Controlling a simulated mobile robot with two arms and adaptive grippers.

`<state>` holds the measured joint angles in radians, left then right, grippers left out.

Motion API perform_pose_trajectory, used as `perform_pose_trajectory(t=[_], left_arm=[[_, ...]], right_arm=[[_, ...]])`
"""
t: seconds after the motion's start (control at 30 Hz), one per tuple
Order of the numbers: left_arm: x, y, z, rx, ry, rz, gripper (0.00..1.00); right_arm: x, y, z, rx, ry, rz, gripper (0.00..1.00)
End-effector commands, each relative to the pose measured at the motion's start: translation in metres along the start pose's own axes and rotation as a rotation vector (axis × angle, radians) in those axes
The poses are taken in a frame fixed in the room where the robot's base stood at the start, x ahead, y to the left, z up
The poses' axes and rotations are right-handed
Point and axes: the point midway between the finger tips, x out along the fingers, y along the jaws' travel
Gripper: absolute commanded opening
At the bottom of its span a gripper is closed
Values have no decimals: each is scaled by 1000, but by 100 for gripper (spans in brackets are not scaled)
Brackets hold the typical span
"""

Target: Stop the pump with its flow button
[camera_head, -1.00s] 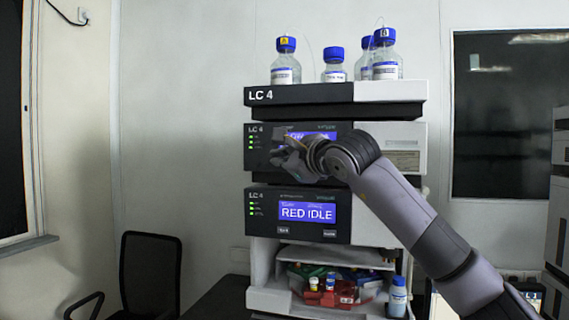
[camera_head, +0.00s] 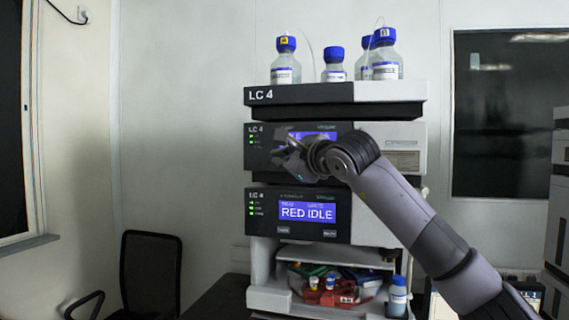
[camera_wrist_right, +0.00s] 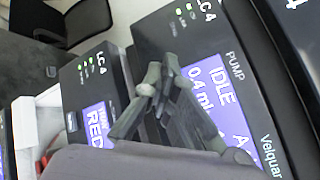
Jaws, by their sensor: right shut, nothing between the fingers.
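The pump (camera_head: 259,158) is the dark-fronted LC 4 module second from the top of the stack. In the right wrist view its front (camera_wrist_right: 233,35) is marked PUMP, and its blue screen (camera_wrist_right: 203,78) reads IDLE and 0.4 ml, partly covered. My right gripper (camera_head: 284,152) is in front of the pump's lower front, below the screen, its fingers shut and empty. It also shows in the right wrist view (camera_wrist_right: 165,88). The flow button cannot be made out; the fingers cover that part of the panel. Contact cannot be told. My left gripper is not in view.
Below the pump is another LC 4 module (camera_head: 265,225) with a screen reading RED IDLE. Blue-capped bottles (camera_head: 285,70) stand on top of the stack. An open bay (camera_head: 262,297) with vials is underneath. A chair (camera_head: 150,270) stands at left.

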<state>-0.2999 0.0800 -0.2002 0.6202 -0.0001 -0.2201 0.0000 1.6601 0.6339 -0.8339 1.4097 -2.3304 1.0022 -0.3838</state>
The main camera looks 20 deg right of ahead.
Motion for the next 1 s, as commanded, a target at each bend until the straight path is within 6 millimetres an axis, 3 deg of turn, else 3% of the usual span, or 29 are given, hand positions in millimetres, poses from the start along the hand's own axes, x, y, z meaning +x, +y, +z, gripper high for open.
perform_pose_trajectory(t=[0.3, 0.67, 1.0], left_arm=[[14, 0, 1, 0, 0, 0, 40], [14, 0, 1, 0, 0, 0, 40], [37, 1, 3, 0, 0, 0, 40]], right_arm=[[-10, 9, 5, 0, -1, -1, 0], [-12, 9, 8, 0, 0, 0, 0], [-32, 26, 22, -2, -4, -1, 0]])
